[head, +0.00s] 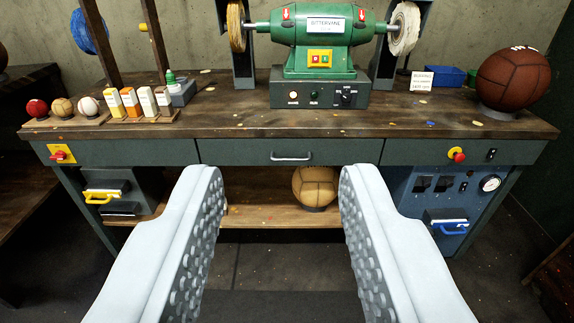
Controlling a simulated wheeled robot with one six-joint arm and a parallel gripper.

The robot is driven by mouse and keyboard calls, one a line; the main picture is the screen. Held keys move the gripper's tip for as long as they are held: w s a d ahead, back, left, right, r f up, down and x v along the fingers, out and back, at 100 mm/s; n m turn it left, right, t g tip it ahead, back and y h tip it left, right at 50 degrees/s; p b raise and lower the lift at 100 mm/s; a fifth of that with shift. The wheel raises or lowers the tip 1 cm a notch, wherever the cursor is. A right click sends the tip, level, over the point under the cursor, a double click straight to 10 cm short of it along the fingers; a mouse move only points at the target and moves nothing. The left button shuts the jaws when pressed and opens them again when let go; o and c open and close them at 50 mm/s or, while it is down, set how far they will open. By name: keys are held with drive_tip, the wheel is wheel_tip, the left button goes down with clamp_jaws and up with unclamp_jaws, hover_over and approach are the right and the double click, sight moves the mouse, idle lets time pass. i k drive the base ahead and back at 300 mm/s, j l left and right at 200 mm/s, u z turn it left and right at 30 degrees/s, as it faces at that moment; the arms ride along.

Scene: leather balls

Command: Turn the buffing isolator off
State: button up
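A red rotary switch on a yellow plate (61,154) is on the left end of the bench's front panel, likely the buffing isolator; its position is too small to read. Its handle looks roughly horizontal. The green buffing machine (322,35) stands on the bench top, with a dark control box (319,94) under it carrying a lit button and a dial. My gripper (282,175) is open and empty, its two pale studded fingers apart in front of the bench, right of the switch and not touching anything visible.
A red knob on a yellow ring (457,154) is on the front panel's right side. Below it is a blue panel with a gauge (489,184). A drawer handle (290,157) is in the middle. A tan ball (315,187) sits on the lower shelf. Several bottles and balls stand on the bench top.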

sight(60, 155)
drive_tip(key=k, duration=0.15)
drive_tip(key=u, duration=1.2)
drive_tip(key=z, duration=1.2)
drive_tip(key=u, duration=1.2)
drive_tip(key=i, duration=0.1)
